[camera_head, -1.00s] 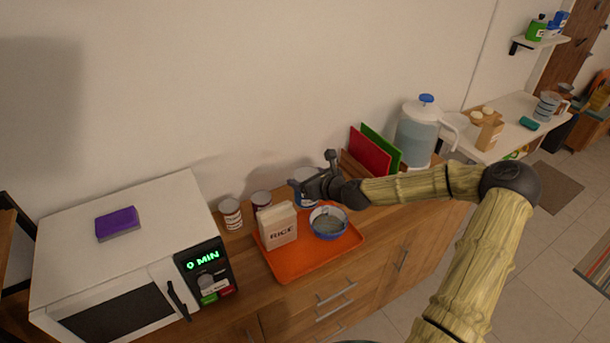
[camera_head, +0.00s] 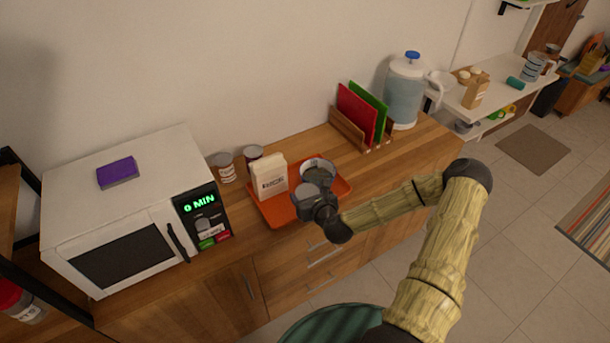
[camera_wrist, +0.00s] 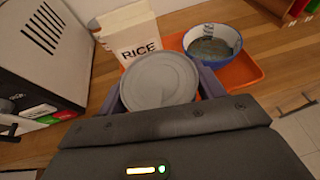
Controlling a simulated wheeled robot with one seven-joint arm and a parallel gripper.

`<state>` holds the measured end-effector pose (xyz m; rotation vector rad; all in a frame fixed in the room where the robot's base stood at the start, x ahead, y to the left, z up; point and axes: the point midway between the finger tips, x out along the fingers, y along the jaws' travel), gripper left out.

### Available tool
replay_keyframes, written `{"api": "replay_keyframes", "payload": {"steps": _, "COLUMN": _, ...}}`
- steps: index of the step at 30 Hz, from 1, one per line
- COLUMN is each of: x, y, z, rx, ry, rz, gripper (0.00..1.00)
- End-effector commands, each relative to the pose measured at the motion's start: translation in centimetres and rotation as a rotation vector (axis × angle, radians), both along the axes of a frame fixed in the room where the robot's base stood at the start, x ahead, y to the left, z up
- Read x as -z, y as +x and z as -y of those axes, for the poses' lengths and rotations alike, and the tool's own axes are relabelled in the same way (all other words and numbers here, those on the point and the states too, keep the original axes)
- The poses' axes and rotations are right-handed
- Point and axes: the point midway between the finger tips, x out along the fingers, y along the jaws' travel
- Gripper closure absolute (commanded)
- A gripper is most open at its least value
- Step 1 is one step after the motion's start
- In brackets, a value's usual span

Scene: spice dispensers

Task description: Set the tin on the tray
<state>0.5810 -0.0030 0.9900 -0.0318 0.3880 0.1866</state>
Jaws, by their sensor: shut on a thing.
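A tin shows its round grey lid in the wrist view (camera_wrist: 158,80) and in the head view (camera_head: 306,190). My gripper (camera_head: 318,204) is shut on it, with a finger on either side of the lid in the wrist view. The orange tray (camera_head: 275,212) lies on the wooden counter, also in the wrist view (camera_wrist: 240,76). The tin is over or just in front of the tray's front edge; its base is hidden, so its height is unclear. A rice box (camera_head: 269,177) stands on the tray at left, behind the tin. A blue-rimmed bowl (camera_wrist: 212,47) sits on the tray at right.
Two tins, one at left (camera_head: 223,167) and one at right (camera_head: 253,153), stand behind the tray. A microwave (camera_head: 130,220) with a purple sponge (camera_head: 117,172) is at left. A rack with red and green boards (camera_head: 357,115) and a jug (camera_head: 405,92) stand at right.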

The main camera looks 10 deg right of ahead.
Motion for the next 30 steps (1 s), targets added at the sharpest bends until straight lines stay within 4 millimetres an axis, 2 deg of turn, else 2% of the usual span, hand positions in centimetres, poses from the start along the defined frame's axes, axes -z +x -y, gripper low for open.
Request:
{"api": "replay_keyframes", "payload": {"steps": 1, "x": 1.8, "y": -1.2, "z": -0.3, "rx": 0.019, "ry": 0.005, "rz": -0.006, "gripper": 0.70}}
{"api": "replay_keyframes", "payload": {"steps": 7, "x": 9.1, "y": -6.2, "z": -0.5, "rx": 0.127, "ry": 0.003, "rz": -0.008, "gripper": 0.70}}
{"api": "replay_keyframes", "payload": {"steps": 10, "x": 11.3, "y": -7.8, "z": -0.4, "rx": 0.163, "ry": -0.001, "rz": -0.004, "gripper": 0.70}}
{"api": "replay_keyframes", "payload": {"steps": 14, "x": 12.4, "y": -8.8, "z": -0.3, "rx": 0.185, "ry": -0.003, "rz": -0.001, "gripper": 0.70}}
{"api": "replay_keyframes", "payload": {"steps": 30, "x": 12.2, "y": -8.9, "z": -0.3, "rx": 0.189, "ry": -0.004, "rz": 0.000, "gripper": 0.70}}
